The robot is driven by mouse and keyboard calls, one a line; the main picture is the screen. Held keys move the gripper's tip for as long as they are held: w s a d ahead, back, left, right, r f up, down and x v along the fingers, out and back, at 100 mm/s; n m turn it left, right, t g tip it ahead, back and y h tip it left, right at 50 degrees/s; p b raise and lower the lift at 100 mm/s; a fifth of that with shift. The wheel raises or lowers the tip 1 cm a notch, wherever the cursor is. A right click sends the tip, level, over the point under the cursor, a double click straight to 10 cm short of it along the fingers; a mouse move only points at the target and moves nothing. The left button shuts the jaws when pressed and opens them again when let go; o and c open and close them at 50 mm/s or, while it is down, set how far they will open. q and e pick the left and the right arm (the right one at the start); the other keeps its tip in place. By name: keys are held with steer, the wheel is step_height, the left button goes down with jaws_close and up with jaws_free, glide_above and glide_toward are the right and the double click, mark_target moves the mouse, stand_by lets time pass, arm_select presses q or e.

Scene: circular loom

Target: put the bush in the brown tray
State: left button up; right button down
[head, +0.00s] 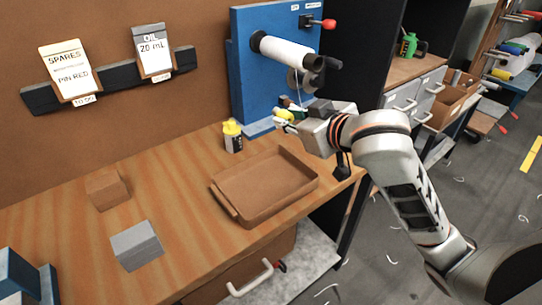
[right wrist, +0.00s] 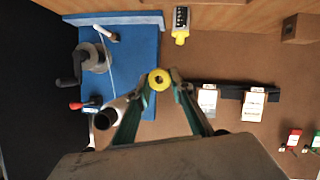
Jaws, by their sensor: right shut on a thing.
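The bush is a small yellow ring with a dark hole (right wrist: 160,79), seen end-on in the right wrist view. My right gripper (right wrist: 160,84) is shut on it, with one fingertip on each side. In the head view the bush (head: 284,115) is a small yellow spot at the tip of my right gripper (head: 287,109). They are in front of the blue panel, above the back of the table. The brown tray (head: 265,187) lies on the wooden table, lower and to the left of the gripper, and looks empty. My left gripper is out of view.
A blue panel (head: 247,90) with a white roll (head: 286,53) and crank stands behind the gripper.

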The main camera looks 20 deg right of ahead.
steer(key=a+f+n+g+y, duration=0.1)
steer(key=a+f+n+y, duration=0.1)
steer(key=a+f+y, duration=0.15)
steer(key=g+y+b, duration=0.4)
steer(key=b, duration=0.3)
glide_above(277, 190)
step_height(277, 190, down, 10)
steer(key=shift+w, duration=0.1)
steer(key=shift+f+b, duration=0.35)
steer(key=shift+f, duration=0.65)
arm_select(q)
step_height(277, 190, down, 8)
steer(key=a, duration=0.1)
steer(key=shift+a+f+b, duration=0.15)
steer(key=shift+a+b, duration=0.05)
steer(key=shift+b, duration=0.15)
arm_select(e)
steer(key=shift+f, duration=0.85)
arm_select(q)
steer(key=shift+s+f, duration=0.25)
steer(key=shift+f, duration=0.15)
arm_select(e)
steer(key=shift+f, duration=0.65)
